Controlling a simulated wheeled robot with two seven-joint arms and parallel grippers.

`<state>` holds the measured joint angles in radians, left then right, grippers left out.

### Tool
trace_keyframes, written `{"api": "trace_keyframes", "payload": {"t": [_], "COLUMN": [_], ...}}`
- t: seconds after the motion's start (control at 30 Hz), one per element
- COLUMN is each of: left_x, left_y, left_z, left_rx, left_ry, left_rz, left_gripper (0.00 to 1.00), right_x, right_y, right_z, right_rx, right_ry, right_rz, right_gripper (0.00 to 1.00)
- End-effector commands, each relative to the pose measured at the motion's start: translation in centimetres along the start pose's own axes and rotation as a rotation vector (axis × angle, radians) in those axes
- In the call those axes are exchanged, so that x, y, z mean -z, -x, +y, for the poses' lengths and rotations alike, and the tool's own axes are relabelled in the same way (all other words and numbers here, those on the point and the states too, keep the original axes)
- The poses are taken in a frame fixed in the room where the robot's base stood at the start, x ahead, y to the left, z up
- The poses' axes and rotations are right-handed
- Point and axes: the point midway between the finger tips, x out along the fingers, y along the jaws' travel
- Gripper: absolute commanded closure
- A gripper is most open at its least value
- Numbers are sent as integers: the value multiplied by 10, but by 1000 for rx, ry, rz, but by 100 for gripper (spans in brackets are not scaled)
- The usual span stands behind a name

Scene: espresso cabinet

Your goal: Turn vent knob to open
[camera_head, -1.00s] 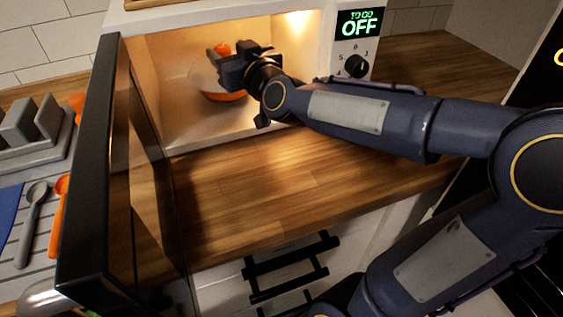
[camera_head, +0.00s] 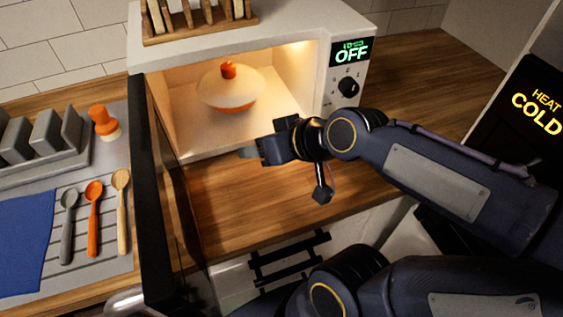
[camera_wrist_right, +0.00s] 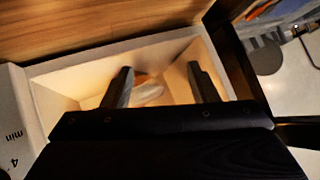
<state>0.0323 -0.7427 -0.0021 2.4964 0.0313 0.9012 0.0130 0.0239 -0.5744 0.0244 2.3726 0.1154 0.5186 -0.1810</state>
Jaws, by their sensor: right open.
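The orange vent knob (camera_head: 229,70) tops the cream domed lid (camera_head: 229,89) of an orange dish (camera_head: 236,109) inside the open microwave. I cannot tell from its look whether the vent is open. My right gripper (camera_head: 254,151) is in front of the microwave opening, below and apart from the dish, with nothing in it. In the right wrist view, its two fingers (camera_wrist_right: 158,86) are spread and point into the lit cavity, with part of the pale lid (camera_wrist_right: 148,93) between them. The knob cannot be made out there. My left gripper is not in view.
The dark microwave door (camera_head: 158,190) stands open left of the cavity. A control panel reading OFF (camera_head: 350,52) is on the right. A toast rack (camera_head: 200,18) sits on top. Spoons (camera_head: 94,215) lie on the left counter. Wooden counter in front is clear.

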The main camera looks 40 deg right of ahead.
Motion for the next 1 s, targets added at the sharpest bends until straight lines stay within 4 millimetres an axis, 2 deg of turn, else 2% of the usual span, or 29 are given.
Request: {"api": "trace_keyframes", "payload": {"t": [0.03, 0.1, 0.4, 0.6, 1.0], "left_x": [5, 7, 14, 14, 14], "left_y": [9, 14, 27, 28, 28], "left_z": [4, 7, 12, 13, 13], "left_rx": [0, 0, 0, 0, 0], "left_ry": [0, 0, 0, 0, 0], "left_rz": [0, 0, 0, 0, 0], "left_gripper": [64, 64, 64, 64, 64], "right_x": [-4, -16, -49, -56, -56], "right_y": [10, 17, 38, 40, 40], "right_z": [-3, -5, -9, -10, -9], "right_rx": [0, -2, -12, -15, -15], "right_ry": [-15, -37, -101, -112, -111], "right_rz": [-34, -81, -219, -244, -241], "right_gripper": [46, 46, 46, 46, 46]}}
